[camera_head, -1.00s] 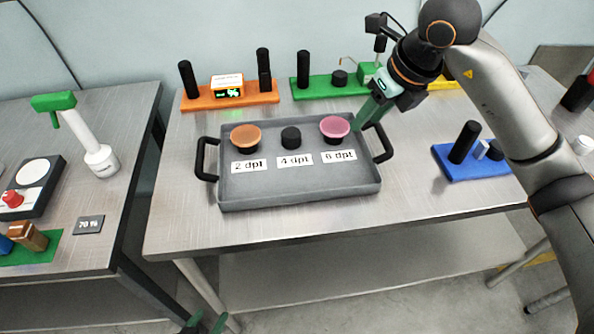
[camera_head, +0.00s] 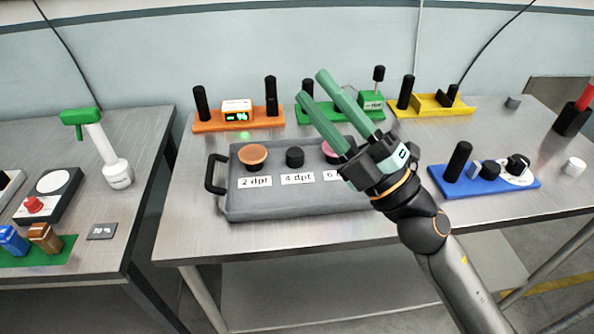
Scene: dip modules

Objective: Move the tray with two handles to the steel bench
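The grey tray (camera_head: 300,207) lies flat on the right-hand metal-topped bench (camera_head: 190,240). Its black left handle (camera_head: 211,175) is clear to see; its right handle is hidden behind my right gripper. An orange-topped cup (camera_head: 253,155), a black knob (camera_head: 295,157) and a partly hidden pink-topped cup (camera_head: 330,152) stand in it behind white labels. My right gripper (camera_head: 311,86) shows in front of the tray's right part, its green fingers spread apart, empty, pointing up and left. My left gripper is out of view.
Orange (camera_head: 210,123), green (camera_head: 345,115) and yellow (camera_head: 430,105) stations stand behind the tray. A blue station (camera_head: 485,180) stands to its right. A second metal-topped bench (camera_head: 140,140) on the left carries a green-headed white device (camera_head: 115,175); a gap separates the benches.

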